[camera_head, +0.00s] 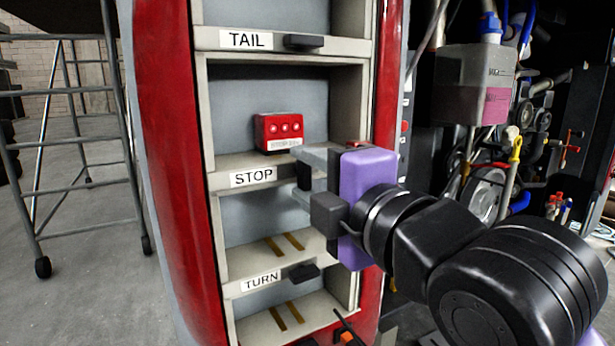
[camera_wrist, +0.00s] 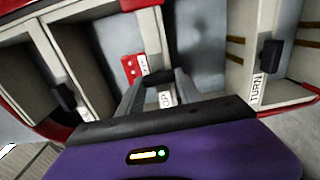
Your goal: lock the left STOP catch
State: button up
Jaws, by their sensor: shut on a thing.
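The STOP shelf edge carries a white STOP label (camera_head: 253,177), with a black catch (camera_head: 304,176) to its right. In the wrist view the catch (camera_wrist: 160,78) lies between the two grey fingertips. My gripper (camera_head: 308,172) is shut on this catch, with its purple body to the right. The fingers partly cover the catch, so its exact angle and whether it is locked cannot be told. A red lamp unit (camera_head: 279,132) with a pale label sits in the STOP compartment, just above the shelf edge, and also shows in the wrist view (camera_wrist: 131,68).
The TAIL catch (camera_head: 304,41) is above and the TURN catch (camera_head: 303,272) below, each on its own shelf edge. Red side panels (camera_head: 166,130) flank the compartments. A wheeled metal frame (camera_head: 72,150) stands left. Hoses and a fluid tank (camera_head: 475,85) are at right.

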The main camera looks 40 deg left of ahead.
jog(key=o, duration=1.4)
jog(key=shift+s+f, duration=0.1)
jog(key=shift+d, duration=0.1)
jog(key=shift+s+d, duration=0.1)
jog(key=shift+d, duration=0.25)
jog(key=v, duration=0.7)
jog(key=shift+a, duration=0.1)
